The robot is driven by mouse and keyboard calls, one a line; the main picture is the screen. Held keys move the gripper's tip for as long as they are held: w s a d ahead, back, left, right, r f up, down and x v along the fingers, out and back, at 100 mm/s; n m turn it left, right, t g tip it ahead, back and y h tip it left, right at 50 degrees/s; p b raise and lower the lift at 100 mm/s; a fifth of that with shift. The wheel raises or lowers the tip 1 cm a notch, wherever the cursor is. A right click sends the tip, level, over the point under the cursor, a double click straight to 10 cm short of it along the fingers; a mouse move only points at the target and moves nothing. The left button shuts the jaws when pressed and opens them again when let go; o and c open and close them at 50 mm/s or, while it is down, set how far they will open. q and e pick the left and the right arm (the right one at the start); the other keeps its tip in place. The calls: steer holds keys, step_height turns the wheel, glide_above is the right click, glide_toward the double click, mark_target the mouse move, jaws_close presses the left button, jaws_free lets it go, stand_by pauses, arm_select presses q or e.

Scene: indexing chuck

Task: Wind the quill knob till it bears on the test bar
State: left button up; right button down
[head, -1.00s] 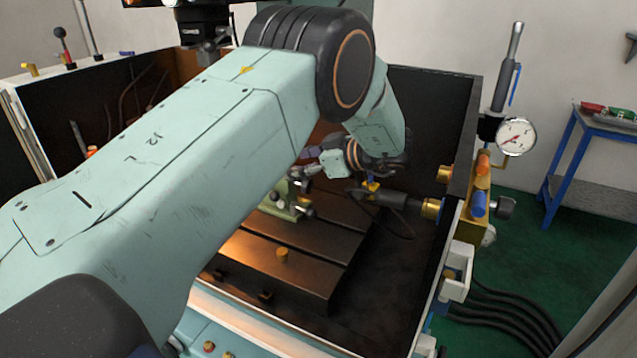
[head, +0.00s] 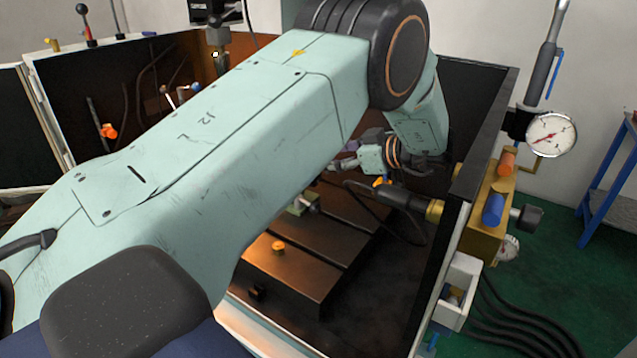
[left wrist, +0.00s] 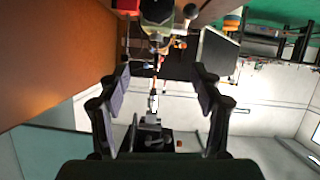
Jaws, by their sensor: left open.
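My left arm crosses the head view from lower left. Its gripper (head: 345,163) is beyond the elbow, pointing left above the slotted table, small and partly hidden. In the left wrist view the two jaws (left wrist: 163,82) stand wide apart with nothing held between them. A green fixture (head: 303,203) on the table is mostly hidden by my arm. A green body (left wrist: 157,12) with dark round parts beside it shows at the top of the left wrist view, beyond the jaws. I cannot make out the quill knob or the test bar for certain. My right gripper is not in view.
The dark slotted table (head: 310,262) carries an orange-topped plug (head: 278,247). A black cylinder with a brass end (head: 405,198) and a cable lies right of the gripper. The enclosure's right wall (head: 480,130) is close by. A dial gauge (head: 551,134) stands outside it.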

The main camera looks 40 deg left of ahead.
mark_target(317, 178)
arm_select(q)
steer(key=f+b, duration=0.1)
steer(key=f, duration=0.1)
steer(key=f+b, duration=0.4)
steer(key=shift+w+a+f, duration=0.1)
steer(key=shift+w+a, duration=0.15)
steer(key=shift+w, duration=0.15)
steer(key=x, duration=0.6)
steer(key=shift+a+f, duration=0.1)
steer(key=shift+a, duration=0.2)
steer(key=shift+a+f, duration=0.1)
steer(key=shift+a, duration=0.05)
steer(key=shift+w+f, duration=0.15)
steer(key=shift+w, duration=0.1)
steer(key=shift+s, duration=0.25)
steer(key=c, duration=0.4)
steer(key=shift+w, duration=0.15)
steer(key=c, duration=0.8)
steer(key=shift+o, duration=0.2)
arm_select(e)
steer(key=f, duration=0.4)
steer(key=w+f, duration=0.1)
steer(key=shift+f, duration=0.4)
